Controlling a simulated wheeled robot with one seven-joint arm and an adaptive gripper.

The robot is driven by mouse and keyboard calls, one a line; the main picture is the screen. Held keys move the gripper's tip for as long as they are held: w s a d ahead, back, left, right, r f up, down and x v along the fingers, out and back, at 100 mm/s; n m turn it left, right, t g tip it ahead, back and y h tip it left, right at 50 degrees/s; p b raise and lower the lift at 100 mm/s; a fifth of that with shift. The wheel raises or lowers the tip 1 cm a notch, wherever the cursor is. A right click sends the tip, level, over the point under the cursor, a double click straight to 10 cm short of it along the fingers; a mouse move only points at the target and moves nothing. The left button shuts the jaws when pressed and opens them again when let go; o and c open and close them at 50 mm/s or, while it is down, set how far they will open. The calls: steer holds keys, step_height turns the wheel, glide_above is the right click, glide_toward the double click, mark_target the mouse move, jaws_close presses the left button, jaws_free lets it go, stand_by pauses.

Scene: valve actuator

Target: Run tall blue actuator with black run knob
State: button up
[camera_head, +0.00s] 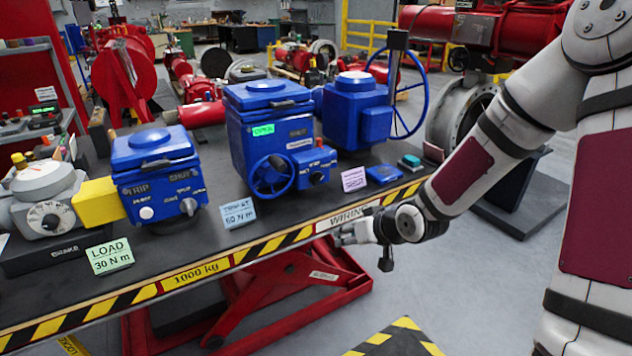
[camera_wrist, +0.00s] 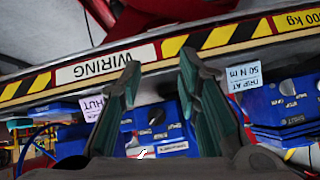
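The tall blue actuator (camera_head: 268,125) stands mid-table, with a lit green display and a blue handwheel (camera_head: 272,177) on its front. A small blue box at its right side carries a black knob (camera_head: 316,178). My gripper (camera_head: 340,236) is in front of the table edge, lower and to the right of that knob, touching nothing visible. In the wrist view, which is upside down, my gripper's two fingers (camera_wrist: 160,75) are apart and empty. A blue box with a dark knob (camera_wrist: 157,117) shows beyond and between them.
Another blue unit (camera_head: 357,110) with a large handwheel stands right. Label cards (camera_head: 238,213) stand near the striped table edge (camera_head: 190,275). Free space lies before the table.

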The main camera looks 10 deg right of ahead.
steer(key=w+f+m+t+y, duration=0.1)
steer(key=w+m+t+y, duration=0.1)
steer(key=w+t, duration=0.15)
steer(key=m+t+b, duration=0.2)
steer(key=m+t, duration=0.3)
glide_toward(320, 181)
steer(key=x, duration=0.8)
steer(key=shift+w+a+r, duration=0.1)
steer(key=shift+w, duration=0.1)
steer(key=shift+c, duration=0.2)
jaws_close()
